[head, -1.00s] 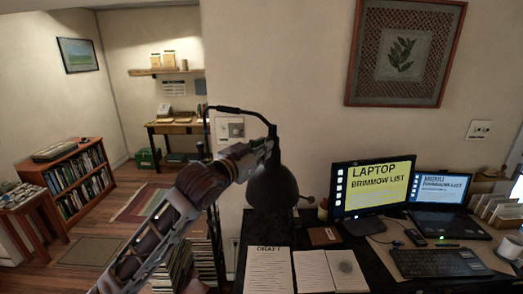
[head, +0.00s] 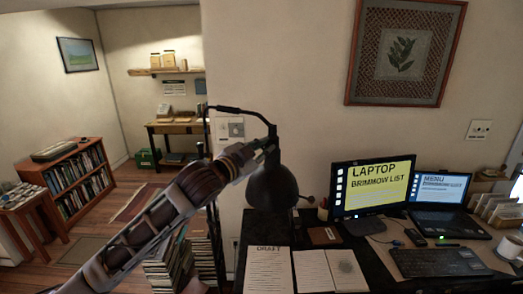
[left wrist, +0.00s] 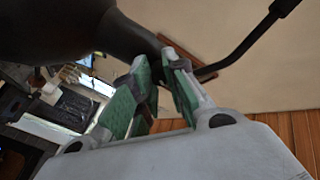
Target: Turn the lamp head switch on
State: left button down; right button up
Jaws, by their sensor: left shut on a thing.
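The black desk lamp's bell-shaped head (head: 272,190) hangs over the left end of the desk, opening down. Its thin dark arm (head: 238,111) comes in from the left. A small knob on a short stem (head: 307,198) sticks out from the head's right side. My left gripper (head: 271,143) is at the narrow top of the lamp head, shut on it. In the left wrist view its green-padded fingers (left wrist: 160,72) reach the tapered end of the dark lamp head (left wrist: 65,30). The exact contact is partly hidden. My right gripper is not in view.
The desk holds a monitor (head: 372,188), a laptop (head: 440,190), a keyboard (head: 441,262), printed sheets (head: 268,270) and an open notebook (head: 330,270). Stacked books (head: 170,262) stand on the floor left of the desk. A framed picture (head: 404,52) hangs above.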

pick_arm(q)
jog(key=m, duration=0.3)
jog(key=shift+r+m, duration=0.15)
jog(key=shift+m, duration=0.25)
jog(key=m, duration=0.8)
jog(key=c, duration=1.4)
grip_release()
jog(key=shift+s+d, duration=0.1)
jog(key=shift+f, duration=0.2)
jog(key=shift+v, duration=5.95)
